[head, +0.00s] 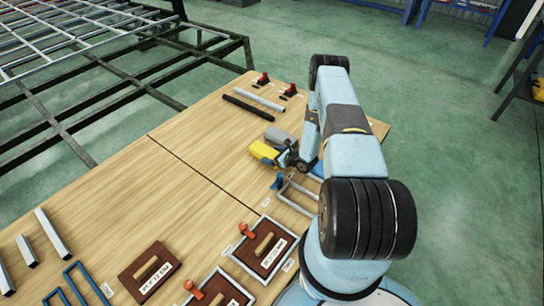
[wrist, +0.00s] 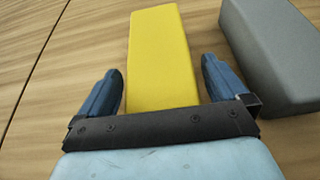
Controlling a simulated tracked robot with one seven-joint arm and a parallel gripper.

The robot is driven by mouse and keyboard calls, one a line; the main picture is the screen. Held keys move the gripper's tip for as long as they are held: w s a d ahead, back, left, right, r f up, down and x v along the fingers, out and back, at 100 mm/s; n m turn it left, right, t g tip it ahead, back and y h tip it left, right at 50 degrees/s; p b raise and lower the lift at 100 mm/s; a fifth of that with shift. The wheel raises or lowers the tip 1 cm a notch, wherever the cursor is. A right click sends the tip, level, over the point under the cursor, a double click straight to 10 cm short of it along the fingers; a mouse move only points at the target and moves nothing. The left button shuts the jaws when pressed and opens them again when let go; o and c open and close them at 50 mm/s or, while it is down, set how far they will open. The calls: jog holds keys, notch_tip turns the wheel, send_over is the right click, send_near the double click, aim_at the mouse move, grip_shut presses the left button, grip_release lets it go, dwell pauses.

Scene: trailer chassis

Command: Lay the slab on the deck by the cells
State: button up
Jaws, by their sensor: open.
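A yellow block (head: 262,151) lies on the wooden table, and it fills the middle of the wrist view (wrist: 160,45). A grey block (head: 280,138) lies close beside it, to the right in the wrist view (wrist: 272,55). My gripper (head: 280,160) is at the near end of the yellow block. In the wrist view its blue fingers (wrist: 163,72) are open, one on each side of the block, with gaps visible. No block is labelled, so I cannot tell which thing is the slab, the deck or the cells.
The wooden tabletop (head: 180,200) is clear left of the blocks. Brown boards with handles (head: 161,257), grey frames with red knobs (head: 237,251) and metal bars (head: 52,234) lie nearer. Black and grey rods (head: 248,108) lie behind. A steel chassis frame (head: 110,68) stands at the back left.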

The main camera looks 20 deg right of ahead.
jog(key=v, duration=1.2)
jog(key=s+a+r+n+g+y, duration=0.1)
jog(key=a+r+n+g, duration=0.3)
jog(key=r, duration=1)
jog(key=a+r+n+g+y, duration=0.2)
jog(key=a+r+n, duration=0.4)
jog(key=r, duration=0.7)
jog(key=s+a+r+n+g+y, duration=0.15)
jog(key=a+r+n, duration=0.35)
jog(key=r, duration=0.9)
jog(key=s+a+r+n+g+h, duration=0.25)
jog(key=s+r+n+h, duration=0.45)
jog(key=s+r, duration=0.8)
jog(key=s+d+r+n+t+h, duration=0.2)
jog(key=s+r, duration=0.3)
jog(key=s, duration=0.3)
jog(key=s+d+r+n+t+h, duration=0.2)
jog(key=s+r+n, duration=0.3)
jog(key=s, duration=0.3)
jog(key=shift+d+h, duration=0.15)
jog(key=shift+h, duration=0.3)
jog(key=shift+w, duration=0.15)
